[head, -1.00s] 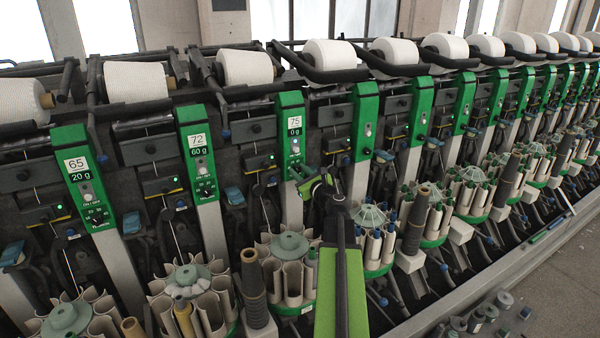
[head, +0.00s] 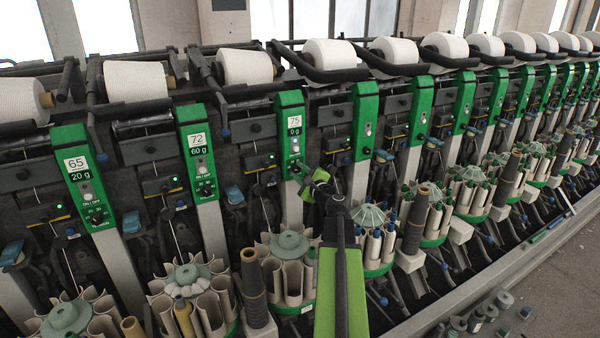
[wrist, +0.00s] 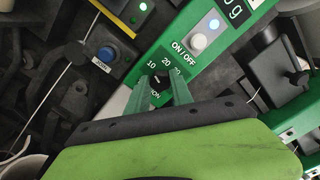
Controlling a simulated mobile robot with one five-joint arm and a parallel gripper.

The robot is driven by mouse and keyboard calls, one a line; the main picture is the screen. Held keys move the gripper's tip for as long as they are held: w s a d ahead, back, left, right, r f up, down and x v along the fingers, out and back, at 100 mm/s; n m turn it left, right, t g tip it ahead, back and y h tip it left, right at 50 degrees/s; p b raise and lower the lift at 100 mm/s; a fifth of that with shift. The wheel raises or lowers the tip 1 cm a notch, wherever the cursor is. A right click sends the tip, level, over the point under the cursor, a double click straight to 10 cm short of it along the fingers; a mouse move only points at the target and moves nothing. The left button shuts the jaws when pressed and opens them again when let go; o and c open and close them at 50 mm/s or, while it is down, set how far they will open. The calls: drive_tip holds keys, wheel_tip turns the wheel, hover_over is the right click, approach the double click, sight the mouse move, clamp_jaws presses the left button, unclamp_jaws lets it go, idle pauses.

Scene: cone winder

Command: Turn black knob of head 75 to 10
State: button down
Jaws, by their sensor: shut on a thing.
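Head 75 is the green panel (head: 291,112) left of centre in the head view, with a "75" label and a "0 g" display. In the wrist view its dial reads 10, 20 and a partly hidden number. The black knob (wrist: 158,80) sits below these numbers, between my two green fingertips. My gripper (wrist: 160,82) is shut on the knob. In the head view my gripper (head: 301,171) reaches the panel's lower part and hides the knob. Its pointer's exact setting is hard to read.
In the wrist view a white ON/OFF button (wrist: 198,41) and a blue light are just above the dial. A blue button (wrist: 106,54) is to the left. Neighbouring head 72 (head: 198,150) stands left in the head view. Bobbin magazines (head: 288,270) stand below.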

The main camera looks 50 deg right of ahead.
idle(0.5)
drive_tip(key=c, duration=1.1)
unclamp_jaws()
